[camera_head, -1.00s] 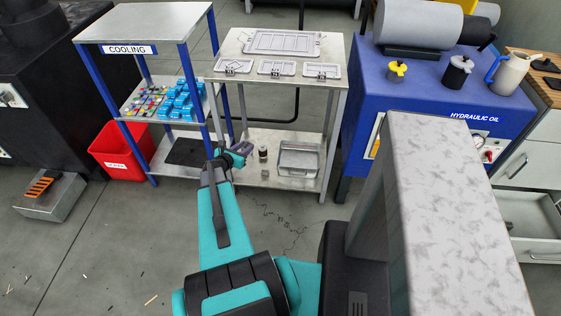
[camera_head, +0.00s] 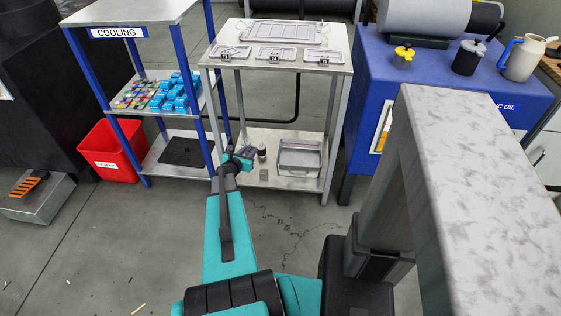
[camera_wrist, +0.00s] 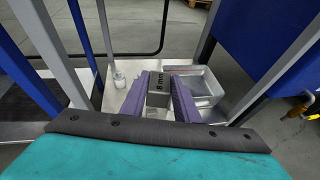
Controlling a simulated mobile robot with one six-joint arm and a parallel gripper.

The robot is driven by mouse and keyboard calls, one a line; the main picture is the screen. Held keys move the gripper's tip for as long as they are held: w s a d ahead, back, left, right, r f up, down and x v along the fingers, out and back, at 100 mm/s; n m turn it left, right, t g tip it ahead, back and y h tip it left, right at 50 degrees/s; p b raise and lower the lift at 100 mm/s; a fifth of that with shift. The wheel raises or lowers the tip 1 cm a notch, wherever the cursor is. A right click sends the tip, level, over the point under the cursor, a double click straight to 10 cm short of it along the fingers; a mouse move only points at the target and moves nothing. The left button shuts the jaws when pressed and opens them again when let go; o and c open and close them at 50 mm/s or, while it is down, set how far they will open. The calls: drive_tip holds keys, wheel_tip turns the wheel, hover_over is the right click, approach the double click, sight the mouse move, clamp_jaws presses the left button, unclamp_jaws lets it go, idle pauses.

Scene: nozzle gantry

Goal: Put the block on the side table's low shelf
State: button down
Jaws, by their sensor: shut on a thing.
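My gripper (camera_head: 243,157) reaches in at the front of the side table's low shelf (camera_head: 255,178). In the wrist view its two purple fingers (camera_wrist: 161,97) are shut on a grey block (camera_wrist: 159,90) with dark lettering on its face. The block is over the low shelf, beside a clear tray; I cannot tell whether it touches the shelf. In the head view the block is hidden by the gripper and arm. The side table (camera_head: 287,57) is grey metal with an upper top and the low shelf below.
Table legs flank the opening. The blue-framed cooling rack (camera_head: 118,32) is left; the blue hydraulic oil cabinet (camera_head: 480,98) is right. Flat moulds (camera_head: 275,54) lie on the tabletop.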

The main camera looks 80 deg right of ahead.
drive_tip(key=s+d+f+n+t+b, duration=0.1)
drive_tip(key=d+f+b, duration=0.3)
drive_tip(key=f+b, duration=0.9)
drive_tip(key=s+d+f+n+t+b, duration=0.1)
drive_tip(key=s+d+f+t+b, duration=0.1)
drive_tip(key=f+b, duration=1.1)
drive_tip(key=shift+s+d+n+b, duration=0.4)
drive_tip(key=shift+s+d, duration=0.25)
drive_tip(key=shift+d, duration=0.4)
drive_tip(key=shift+w, duration=0.1)
hover_over(244, 174)
drive_tip(key=s, duration=0.1)
drive_tip(key=shift+a+f, duration=0.25)
drive_tip(key=shift+f, duration=0.45)
drive_tip(key=shift+w, duration=0.1)
drive_tip(key=shift+w+d+f, duration=0.1)
drive_tip(key=shift+w+d, duration=0.05)
drive_tip(key=shift+w, duration=0.1)
drive_tip(key=shift+w+d+f+b, duration=0.15)
drive_tip(key=shift+f+b, duration=0.15)
drive_tip(key=shift+f, duration=0.3)
drive_tip(key=shift+w+f+b, duration=0.1)
drive_tip(key=shift+f+b, duration=0.2)
drive_tip(key=shift+f, duration=0.25)
drive_tip(key=shift+f+b, duration=0.3)
drive_tip(key=shift+f, duration=0.3)
drive_tip(key=shift+f, duration=0.15)
